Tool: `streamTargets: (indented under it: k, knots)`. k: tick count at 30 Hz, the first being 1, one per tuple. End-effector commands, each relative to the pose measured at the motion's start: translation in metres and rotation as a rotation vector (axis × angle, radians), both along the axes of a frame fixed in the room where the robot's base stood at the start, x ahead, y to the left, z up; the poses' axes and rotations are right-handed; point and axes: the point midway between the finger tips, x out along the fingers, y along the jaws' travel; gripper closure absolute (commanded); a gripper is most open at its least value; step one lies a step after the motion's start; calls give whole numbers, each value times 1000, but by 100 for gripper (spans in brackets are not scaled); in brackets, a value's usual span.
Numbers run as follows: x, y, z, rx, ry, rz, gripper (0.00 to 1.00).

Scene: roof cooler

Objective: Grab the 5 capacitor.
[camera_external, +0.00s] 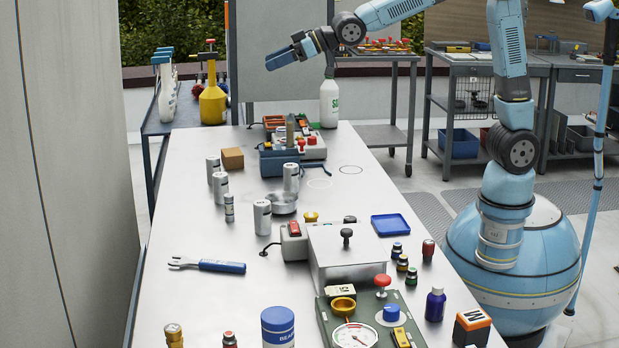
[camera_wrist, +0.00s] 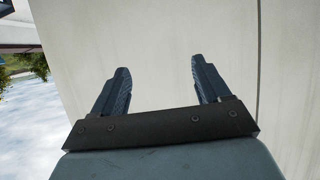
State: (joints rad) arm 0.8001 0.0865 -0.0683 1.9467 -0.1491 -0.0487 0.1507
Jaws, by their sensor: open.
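Several silver cylinders that look like capacitors stand upright on the left half of the white table: one at the back (camera_external: 213,170), one just in front of it (camera_external: 221,188), a slim one (camera_external: 229,208), a wide one (camera_external: 262,217) and one beside the blue bin (camera_external: 291,178). Their markings are too small to read, so I cannot tell which is the 5. My gripper (camera_external: 277,56) is high above the far end of the table, pointing left, well away from them. In the wrist view, its two dark fingers (camera_wrist: 160,66) are apart with nothing between them; no capacitor shows there.
A cardboard box (camera_external: 232,158), a blue bin (camera_external: 280,162) and a white spray bottle (camera_external: 329,103) stand toward the back. A metal dish (camera_external: 283,203) sits beside the wide cylinder. A wrench (camera_external: 207,265) lies in front, with clear table around it.

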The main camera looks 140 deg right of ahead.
Motion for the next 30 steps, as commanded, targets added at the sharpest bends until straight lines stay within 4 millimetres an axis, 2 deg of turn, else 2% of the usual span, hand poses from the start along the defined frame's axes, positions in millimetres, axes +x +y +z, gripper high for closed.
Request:
streamTargets:
  k: [1, 3, 15, 26, 30]
  knots:
    - [-5, -17, -5, -9, -7, -18, 24]
    - [-10, -36, -8, -24, -20, -38, 24]
    - [-43, -118, -27, -91, -70, -125, 24]
    - [-41, -114, -133, -85, -67, -120, 24]
    - [-41, -114, -180, -85, -66, -121, 24]
